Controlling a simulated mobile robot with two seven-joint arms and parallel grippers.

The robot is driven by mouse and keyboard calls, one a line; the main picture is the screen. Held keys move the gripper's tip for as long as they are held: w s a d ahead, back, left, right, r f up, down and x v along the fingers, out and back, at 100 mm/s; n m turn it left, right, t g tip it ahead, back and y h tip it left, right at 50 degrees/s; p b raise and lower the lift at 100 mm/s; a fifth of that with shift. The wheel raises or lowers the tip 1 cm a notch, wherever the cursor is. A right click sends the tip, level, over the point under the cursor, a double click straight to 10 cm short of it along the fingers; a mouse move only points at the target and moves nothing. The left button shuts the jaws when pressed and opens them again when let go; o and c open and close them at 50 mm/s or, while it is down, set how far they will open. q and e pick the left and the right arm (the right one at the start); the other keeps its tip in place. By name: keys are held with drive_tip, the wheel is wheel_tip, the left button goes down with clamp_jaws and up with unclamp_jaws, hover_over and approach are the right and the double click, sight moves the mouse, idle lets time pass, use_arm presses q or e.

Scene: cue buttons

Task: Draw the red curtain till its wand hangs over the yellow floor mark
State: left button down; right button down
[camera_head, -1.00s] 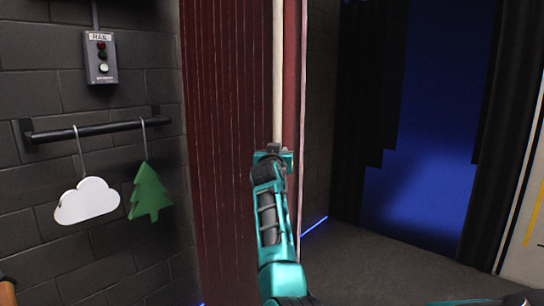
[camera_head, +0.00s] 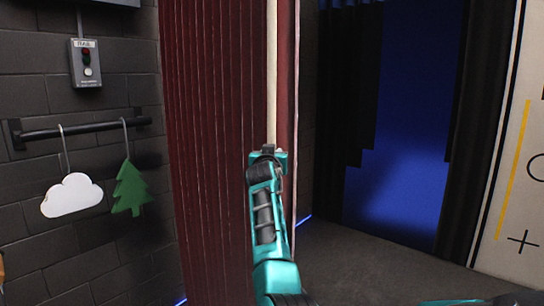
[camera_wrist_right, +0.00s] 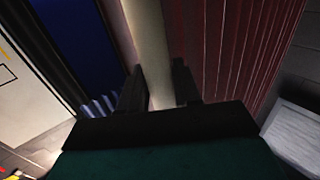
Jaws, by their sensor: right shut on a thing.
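The dark red curtain (camera_head: 210,130) hangs in pleats in the middle of the head view, its edge just right of the wand. The pale wand (camera_head: 272,75) hangs upright in front of that edge. My right gripper (camera_head: 268,151) is shut on the wand. In the right wrist view the wand (camera_wrist_right: 149,40) runs between the two dark fingers of my right gripper (camera_wrist_right: 159,88), with the curtain (camera_wrist_right: 225,45) on the right. No yellow mark shows on the visible floor (camera_head: 350,260) in the head view. My left gripper is not in view.
A grey box with buttons (camera_head: 86,63) is on the left brick wall. Below it a black rail (camera_head: 80,130) carries a white cloud (camera_head: 72,196) and a green tree (camera_head: 130,189). Right of the curtain is a blue-lit opening (camera_head: 410,120), then a pale panel with a yellow stripe (camera_head: 512,170).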

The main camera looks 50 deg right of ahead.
drive_tip(key=shift+s, duration=0.1)
drive_tip(key=c, duration=0.9)
unclamp_jaws()
drive_tip(key=shift+c, duration=0.2)
drive_tip(key=shift+a, duration=0.1)
drive_tip(key=v, duration=1.2)
drive_tip(key=shift+s+a+b, duration=0.2)
drive_tip(key=shift+s+b, duration=0.1)
